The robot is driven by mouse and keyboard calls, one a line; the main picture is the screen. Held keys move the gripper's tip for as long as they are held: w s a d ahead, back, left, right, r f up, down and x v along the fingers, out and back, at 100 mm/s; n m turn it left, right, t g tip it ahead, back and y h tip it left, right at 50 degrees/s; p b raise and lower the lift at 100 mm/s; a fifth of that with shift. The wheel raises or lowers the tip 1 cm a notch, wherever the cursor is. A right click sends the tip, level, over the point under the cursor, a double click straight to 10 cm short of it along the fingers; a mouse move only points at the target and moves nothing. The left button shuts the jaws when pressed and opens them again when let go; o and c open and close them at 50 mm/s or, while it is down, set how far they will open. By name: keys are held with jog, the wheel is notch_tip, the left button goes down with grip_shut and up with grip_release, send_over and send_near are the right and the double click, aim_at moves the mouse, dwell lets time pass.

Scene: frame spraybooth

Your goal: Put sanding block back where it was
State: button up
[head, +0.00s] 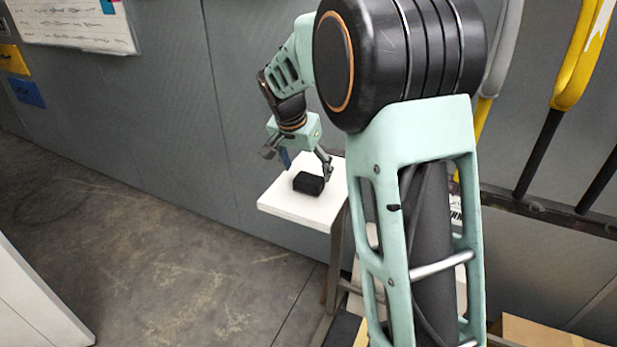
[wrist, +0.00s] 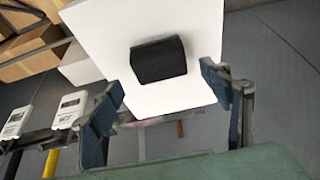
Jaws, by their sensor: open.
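The sanding block (head: 308,183) is a small black block lying on a white tabletop (head: 285,208). In the wrist view the block (wrist: 158,60) lies on the white top (wrist: 100,28), with clear white surface around it. My gripper (head: 305,172) is just above and behind the block in the head view. In the wrist view the two fingers of my gripper (wrist: 165,95) are spread wide, with nothing between the tips; the block appears beyond them, apart from both. Part of the white top is hidden behind my arm in the head view.
Cardboard boxes (wrist: 25,45) stand beside the table in the wrist view. A grey wall (head: 150,110) runs behind the table. Yellow and grey frames (head: 580,55) hang at the right. The concrete floor (head: 170,265) at the left is clear. A white surface (head: 35,305) juts in at lower left.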

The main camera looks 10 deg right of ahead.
jog(key=v, duration=0.7)
jog(key=shift+r, duration=0.3)
jog(key=shift+s, duration=0.15)
